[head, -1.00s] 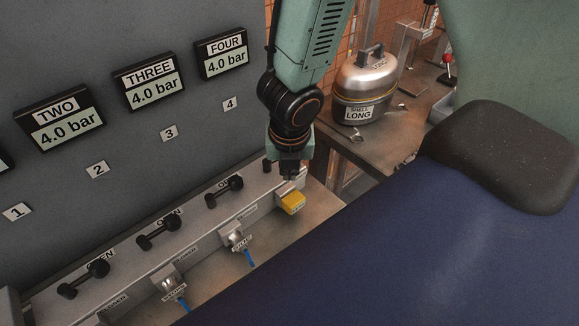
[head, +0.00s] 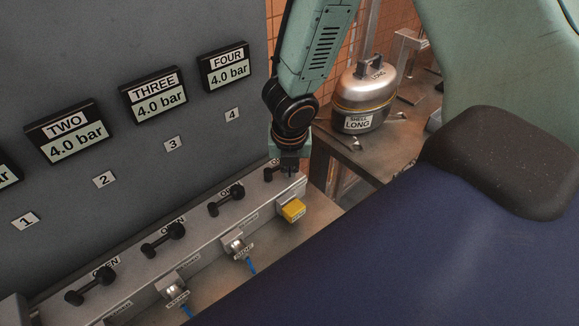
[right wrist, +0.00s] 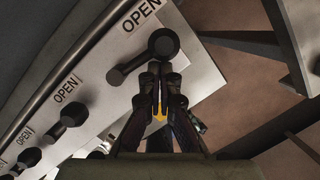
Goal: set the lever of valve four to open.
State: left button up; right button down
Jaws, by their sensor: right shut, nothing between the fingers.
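The lever of valve four (right wrist: 140,61) is black, with a large round knob, beside an OPEN label (right wrist: 141,14) in the right wrist view. It lies about parallel to the neighbouring levers. In the head view, my right gripper (head: 289,168) partly hides it at the far end of the grey valve rail (head: 190,243). My right gripper (right wrist: 157,78) is shut and empty, its tips close to the lever's side near the knob; I cannot tell whether they touch. The FOUR display (head: 225,67) reads 4.0 bar. My left gripper is not in view.
Levers three (head: 226,201) and two (head: 163,240) stand along the rail. A yellow block (head: 292,210) sits on the rail's front below my right gripper. Plugs with blue hoses (head: 251,264) are beside it. A metal canister (head: 364,97) stands on the bench at right.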

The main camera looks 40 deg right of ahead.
jog(key=shift+d+r, duration=0.1)
jog(key=shift+w+d+r+p, duration=0.1)
jog(key=shift+w+p, duration=0.1)
jog(key=shift+p, duration=0.15)
jog(key=shift+w+d, duration=0.15)
jog(key=shift+w, duration=0.25)
